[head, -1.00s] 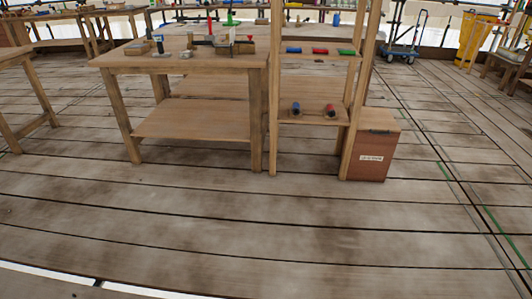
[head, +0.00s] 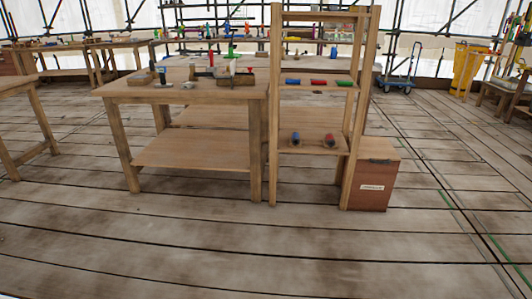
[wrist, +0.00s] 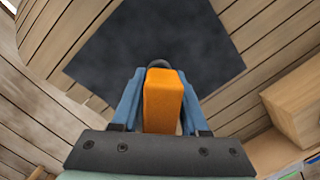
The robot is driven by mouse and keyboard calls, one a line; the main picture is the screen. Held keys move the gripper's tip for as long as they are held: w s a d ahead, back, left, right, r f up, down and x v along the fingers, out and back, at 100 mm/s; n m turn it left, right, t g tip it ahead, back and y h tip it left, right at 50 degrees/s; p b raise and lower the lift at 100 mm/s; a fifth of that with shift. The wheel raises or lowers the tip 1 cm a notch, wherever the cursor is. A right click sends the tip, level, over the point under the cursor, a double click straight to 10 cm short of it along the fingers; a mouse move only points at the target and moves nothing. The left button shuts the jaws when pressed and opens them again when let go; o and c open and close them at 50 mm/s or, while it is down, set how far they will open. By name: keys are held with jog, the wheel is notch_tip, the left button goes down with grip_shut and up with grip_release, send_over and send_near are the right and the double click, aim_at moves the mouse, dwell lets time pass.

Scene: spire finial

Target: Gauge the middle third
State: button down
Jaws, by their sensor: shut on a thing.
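My gripper (wrist: 163,88) shows in the wrist view, its two blue fingers closed on the sides of an orange block-shaped tool (wrist: 162,103). A dark rounded part shows at the tool's far end. Beyond it is a dark, mottled square surface (wrist: 150,45); I cannot tell whether the tool touches it. My gripper is not in the head view. I cannot make out a finial for certain in either view.
A wooden workbench (head: 180,92) holds several tools. The plank floor in front is clear.

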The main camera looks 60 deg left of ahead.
jog(key=shift+f+b, duration=0.3)
jog(key=shift+f, duration=0.25)
jog(key=shift+f, duration=0.1)
dwell(1.7)
jog(key=shift+p, duration=0.3)
notch_tip(320, 180, up, 5)
jog(key=p, duration=0.5)
jog(key=shift+p, duration=0.35)
dwell(1.0)
jog(key=shift+f+b, duration=1.7)
jog(key=shift+f, duration=0.55)
